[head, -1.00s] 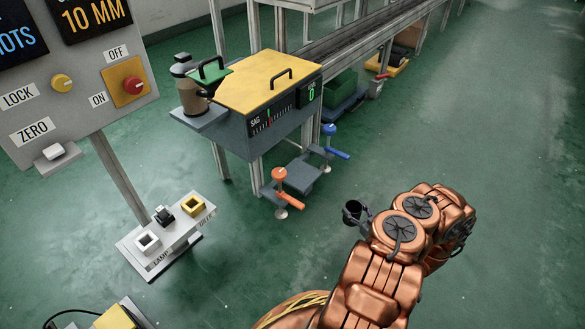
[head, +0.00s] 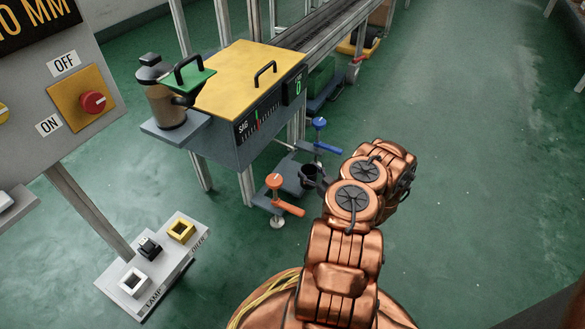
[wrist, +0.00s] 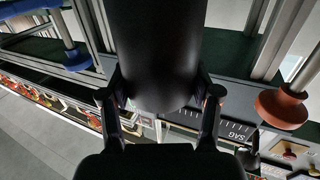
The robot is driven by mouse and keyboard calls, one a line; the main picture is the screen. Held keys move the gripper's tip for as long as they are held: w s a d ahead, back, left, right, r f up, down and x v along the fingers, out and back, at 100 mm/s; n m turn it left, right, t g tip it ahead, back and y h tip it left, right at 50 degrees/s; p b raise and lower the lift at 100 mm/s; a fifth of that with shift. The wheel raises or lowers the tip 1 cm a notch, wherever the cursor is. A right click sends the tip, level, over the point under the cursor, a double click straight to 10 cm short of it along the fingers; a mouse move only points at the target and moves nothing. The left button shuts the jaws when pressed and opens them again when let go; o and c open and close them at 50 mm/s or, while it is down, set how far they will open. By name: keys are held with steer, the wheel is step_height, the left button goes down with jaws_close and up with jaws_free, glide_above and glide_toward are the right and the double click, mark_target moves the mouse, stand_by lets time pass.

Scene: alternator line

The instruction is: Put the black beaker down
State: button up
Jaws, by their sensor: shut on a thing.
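The black beaker (head: 308,172) is in my gripper (head: 319,183), at the far end of my copper arm in the head view. The beaker shows small there, in front of the yellow-topped machine and between the orange and blue clamp handles. In the wrist view the black beaker (wrist: 157,45) fills the upper middle, and my gripper (wrist: 162,100) has its dark fingers on either side of it, shut on it. In the head view the beaker overlaps a low grey platform (head: 266,201); I cannot tell whether it touches it.
An orange clamp handle (head: 288,208) and a blue one (head: 326,146) flank the beaker. The yellow-topped machine (head: 245,80) carries a brown jug (head: 164,105) on a side shelf. A white switch box (head: 163,265) stands at lower left. The green floor at right is clear.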

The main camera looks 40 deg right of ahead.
steer(key=w+f+b, duration=0.1)
steer(key=w+b, duration=0.1)
steer(key=w, duration=0.1)
steer(key=w+f+b, duration=0.1)
steer(key=w+b, duration=0.1)
steer(key=w, duration=0.1)
steer(key=w+d+f+b, duration=0.1)
steer(key=w+b, duration=0.1)
steer(key=w, duration=0.2)
steer(key=shift+f+b, duration=0.3)
steer(key=shift+r, duration=0.1)
steer(key=o, duration=1.2)
